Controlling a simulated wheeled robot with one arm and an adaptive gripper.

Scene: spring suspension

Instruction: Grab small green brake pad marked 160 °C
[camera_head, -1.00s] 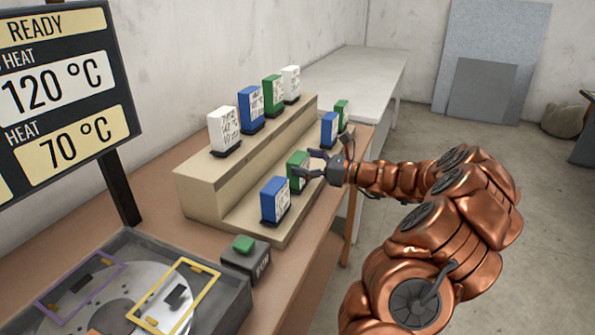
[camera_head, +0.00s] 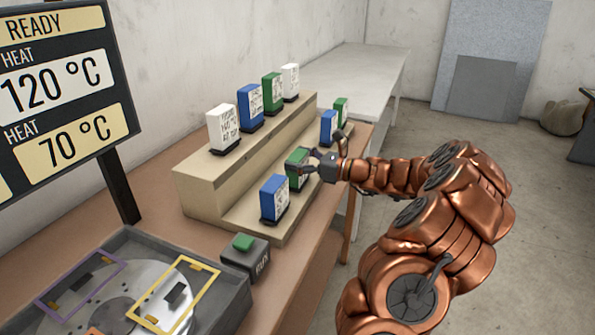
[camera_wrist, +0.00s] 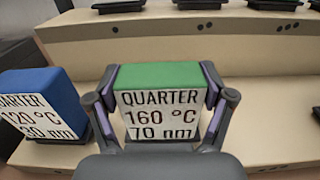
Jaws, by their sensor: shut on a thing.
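The green brake pad (camera_wrist: 165,76) stands upright between my fingers in the wrist view. Its white label reads "QUARTER 160 °C 70 nm". My gripper (camera_wrist: 160,105) is shut on it, one finger against each side. In the head view the same green pad (camera_head: 296,158) is on the lower step of the beige stand (camera_head: 225,195), partly hidden by my gripper (camera_head: 308,165).
A blue pad (camera_head: 273,196) marked 120 °C stands close to the left of the held pad in the wrist view. Another blue pad (camera_head: 328,126) and a green pad (camera_head: 341,110) stand farther along the step. Several pads line the upper step. A button box (camera_head: 246,258) sits in front.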

